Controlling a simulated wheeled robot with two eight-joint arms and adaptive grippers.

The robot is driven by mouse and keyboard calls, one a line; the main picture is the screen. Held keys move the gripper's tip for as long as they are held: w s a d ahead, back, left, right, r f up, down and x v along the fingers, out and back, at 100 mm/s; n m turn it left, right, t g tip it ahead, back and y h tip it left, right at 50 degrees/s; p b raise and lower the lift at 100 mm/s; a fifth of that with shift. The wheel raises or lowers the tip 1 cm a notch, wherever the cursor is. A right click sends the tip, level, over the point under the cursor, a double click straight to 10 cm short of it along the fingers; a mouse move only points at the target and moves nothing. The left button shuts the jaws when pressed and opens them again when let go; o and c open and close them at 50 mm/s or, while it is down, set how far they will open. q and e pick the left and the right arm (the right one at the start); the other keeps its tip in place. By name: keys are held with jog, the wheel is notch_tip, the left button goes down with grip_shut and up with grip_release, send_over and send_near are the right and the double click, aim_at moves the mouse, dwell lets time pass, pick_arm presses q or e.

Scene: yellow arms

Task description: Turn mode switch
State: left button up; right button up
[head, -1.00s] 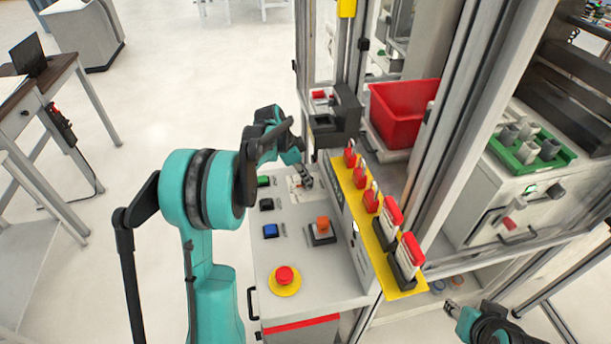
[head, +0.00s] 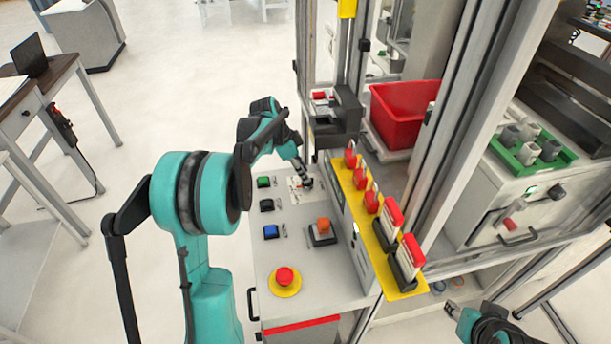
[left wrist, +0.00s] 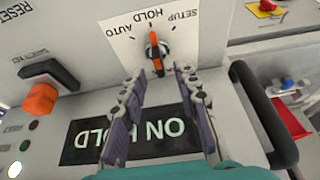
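The mode switch (left wrist: 157,52) is a rotary knob with an orange handle on a white label plate marked AUTO, HOLD and SETUP, upside down in the left wrist view. Its handle lies nearly upright in that picture, in line with HOLD. My left gripper (left wrist: 158,80) is open, its fingertips either side of the handle's near end; I cannot tell if they touch it. In the head view my left gripper (head: 306,184) is over the label plate (head: 295,186) and hides the knob. My right gripper (head: 453,308) is low at the right, away from the panel, too small to read.
An orange button (left wrist: 40,99) sits beside the switch, and an ON HOLD display (left wrist: 130,135) lies below it. A black handle (left wrist: 265,115) is to the right. A red emergency button (head: 285,276) and a yellow rail (head: 372,225) with red-topped items are near.

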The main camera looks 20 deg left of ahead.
pick_arm(q)
jog(key=v, duration=0.9)
jog(key=shift+r, duration=0.15)
jog(key=shift+s, duration=0.1)
pick_arm(e)
jog(key=shift+s, duration=0.1)
